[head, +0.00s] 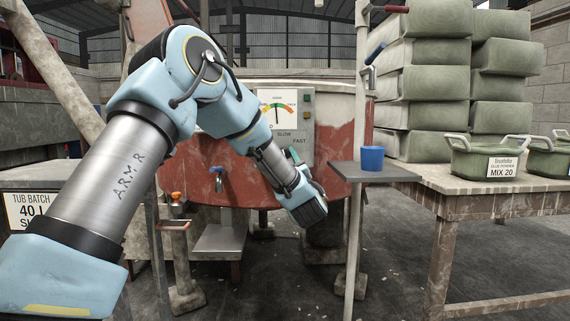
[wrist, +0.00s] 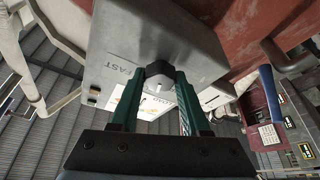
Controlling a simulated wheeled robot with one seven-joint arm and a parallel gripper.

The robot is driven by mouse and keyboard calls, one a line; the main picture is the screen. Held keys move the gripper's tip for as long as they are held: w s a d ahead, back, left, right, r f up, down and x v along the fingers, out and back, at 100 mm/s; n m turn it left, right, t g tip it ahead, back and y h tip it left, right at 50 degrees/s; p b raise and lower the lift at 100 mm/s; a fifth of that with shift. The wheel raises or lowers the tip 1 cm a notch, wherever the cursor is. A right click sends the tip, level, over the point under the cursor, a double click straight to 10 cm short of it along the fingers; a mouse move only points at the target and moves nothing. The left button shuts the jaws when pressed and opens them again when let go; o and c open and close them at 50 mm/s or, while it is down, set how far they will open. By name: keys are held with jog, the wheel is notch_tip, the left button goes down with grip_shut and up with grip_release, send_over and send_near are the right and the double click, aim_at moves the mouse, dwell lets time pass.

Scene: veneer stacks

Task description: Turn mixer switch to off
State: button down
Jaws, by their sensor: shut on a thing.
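The mixer switch (wrist: 159,73) is a dark knob with a small white mark, on a grey control box (head: 306,146) fixed to the red mixer tub (head: 340,150). In the wrist view my gripper (wrist: 160,80) has its two green fingers on either side of the knob, shut on it. The word FAST shows on the box just left of the knob. The knob is hidden there. I cannot tell which setting the white mark points to.
A gauge (head: 277,108) sits above the labels. A blue cup (head: 372,158) stands on a small grey shelf (head: 345,172) right of my gripper. Farther right are stacked green-grey sacks (head: 425,85) and a table (head: 440,184) with green tubs (head: 487,158).

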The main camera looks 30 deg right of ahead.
jog(key=n+y+b, duration=0.1)
jog(key=n, duration=0.2)
jog(key=n+y+b, duration=0.1)
jog(key=n+y, duration=0.1)
jog(key=n, duration=0.1)
jog(key=shift+g, duration=0.3)
jog(key=shift+n, duration=0.5)
jog(key=shift+c, duration=1.9)
grip_release()
jog(key=p+v, duration=0.1)
jog(key=v, duration=0.9)
jog(key=shift+s, duration=0.4)
